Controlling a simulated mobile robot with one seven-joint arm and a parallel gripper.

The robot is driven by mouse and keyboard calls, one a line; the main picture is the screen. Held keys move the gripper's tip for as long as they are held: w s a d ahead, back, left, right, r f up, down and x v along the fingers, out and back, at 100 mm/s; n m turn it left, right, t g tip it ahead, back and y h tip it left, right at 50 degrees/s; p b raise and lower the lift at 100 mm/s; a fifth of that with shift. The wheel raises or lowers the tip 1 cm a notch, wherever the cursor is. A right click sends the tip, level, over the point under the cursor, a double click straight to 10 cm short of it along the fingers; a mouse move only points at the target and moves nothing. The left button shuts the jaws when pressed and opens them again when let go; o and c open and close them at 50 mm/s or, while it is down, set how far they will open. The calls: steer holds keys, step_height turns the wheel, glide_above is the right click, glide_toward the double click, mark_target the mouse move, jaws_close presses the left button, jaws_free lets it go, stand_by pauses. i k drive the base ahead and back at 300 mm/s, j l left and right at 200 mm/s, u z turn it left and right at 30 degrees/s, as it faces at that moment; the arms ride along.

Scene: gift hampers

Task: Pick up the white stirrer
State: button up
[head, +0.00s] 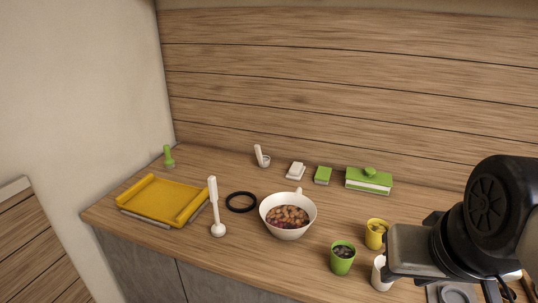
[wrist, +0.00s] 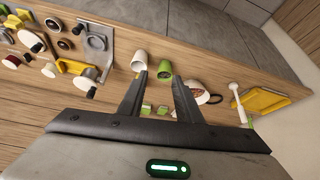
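The white stirrer (head: 214,206) stands near the front edge of the counter, left of the white bowl, with a slim handle up and a rounded end at the bottom. It also shows in the wrist view (wrist: 237,104), at the right beside the yellow tray. My gripper (wrist: 160,76) is open, with two dark fingers apart and nothing seen between them. In the head view my gripper's grey body is at the far right, well away from the stirrer; its fingertips are hard to make out there.
A yellow tray (head: 160,200) lies left of the stirrer, a black ring (head: 241,202) right of it. The bowl (head: 284,232) holds brown pieces. Green (head: 342,259), yellow (head: 375,235) and white (head: 379,275) cups stand near my gripper. Green boxes are at the back.

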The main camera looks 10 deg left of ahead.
mark_target(217, 230)
steer(key=u, duration=1.2)
steer(key=i+j+z, duration=0.1)
steer(key=z, duration=0.3)
steer(key=i+j+z, duration=0.1)
steer(key=j+z, duration=0.15)
steer(key=z, duration=0.15)
steer(key=i+j+z, duration=0.1)
steer(key=z, duration=0.25)
steer(key=i+j+z, duration=0.15)
steer(key=j, duration=0.45)
steer(key=j+z, duration=0.2)
steer(key=j, duration=0.4)
steer(key=i+j, duration=0.1)
steer(key=j, duration=0.85)
steer(key=i, duration=0.05)
